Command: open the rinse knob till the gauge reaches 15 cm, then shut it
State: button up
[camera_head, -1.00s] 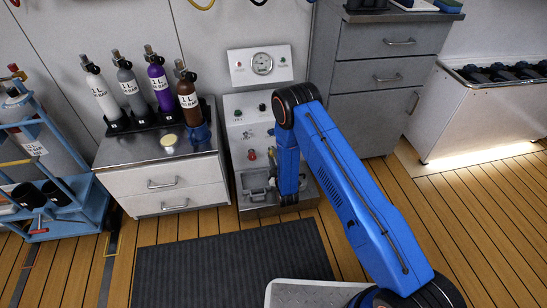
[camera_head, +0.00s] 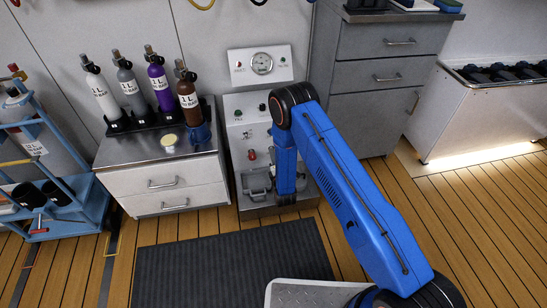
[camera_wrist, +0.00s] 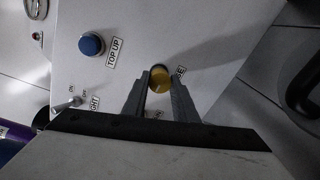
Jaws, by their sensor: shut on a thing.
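The yellow knob (camera_wrist: 159,74) shows in the wrist view on a pale panel. A label beside it is partly covered, and only its last letters, "SE", can be read. My gripper (camera_wrist: 160,80) has one finger on each side of this knob and is shut on it. The knob's turn angle is hard to tell. The round gauge (camera_head: 262,63) is on the upright white panel in the head view; its reading is too small to make out. My arm hides the gripper and the yellow knob in the head view.
A blue knob (camera_wrist: 91,44) labelled "TOP UP" and a small toggle switch (camera_wrist: 73,101) are on the same panel. A red knob (camera_head: 251,155) is lower on the console. Several labelled bottles (camera_head: 160,85) stand on the cabinet at left.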

jog(key=shift+n, duration=0.6)
jog(key=o, duration=1)
jog(key=shift+s, duration=0.1)
jog(key=v, duration=1.7)
jog(key=shift+s, duration=0.2)
